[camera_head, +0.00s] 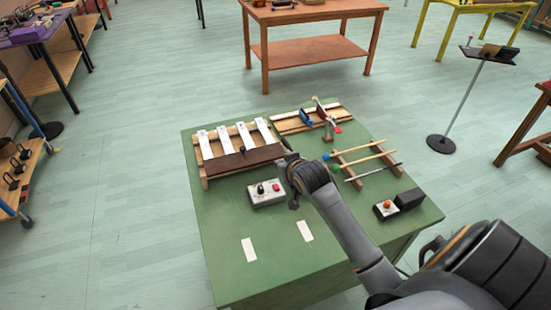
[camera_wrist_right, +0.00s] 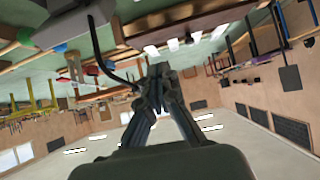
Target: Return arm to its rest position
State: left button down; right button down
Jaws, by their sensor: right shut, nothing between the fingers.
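My right arm reaches in from the lower right over the green table (camera_head: 225,265) in the head view. Its gripper (camera_head: 286,150) is near the dark front strip of a wooden frame with several white bars (camera_head: 222,140). The head view does not show whether it touches the frame. The right wrist view shows the gripper's dark fingers (camera_wrist_right: 160,72) closed together with nothing held. My left gripper is in neither view.
A control box (camera_head: 266,193) with a red button is left of my arm. A rack of mallets (camera_head: 365,158), a wooden stand with clamps (camera_head: 320,117) and a black block (camera_head: 409,199) are also on the table. Two white cards lie at the front left. Floor surrounds the table.

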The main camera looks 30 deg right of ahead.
jog(key=s+a+f+n+g+y, duration=0.1)
jog(key=s+a+f+n+g, duration=0.1)
jog(key=s+a, duration=0.6)
jog(key=s+a+f+n+g+y, duration=0.1)
jog(key=s+a+f+g, duration=0.15)
jog(key=s, duration=0.95)
jog(key=s+a+f+n+g+y, duration=0.1)
jog(key=s+a+n+g, duration=0.1)
jog(key=s+a, duration=0.6)
notch_tip(320, 180, down, 25)
jog(key=s+d+g, duration=0.2)
jog(key=s, duration=0.1)
jog(key=s+d+f+b, duration=0.1)
jog(key=s+d+f, duration=0.2)
jog(key=s+f, duration=1.4)
jog(key=shift+f+g, duration=0.45)
jog(key=shift+f, duration=0.35)
jog(key=shift+s, duration=0.1)
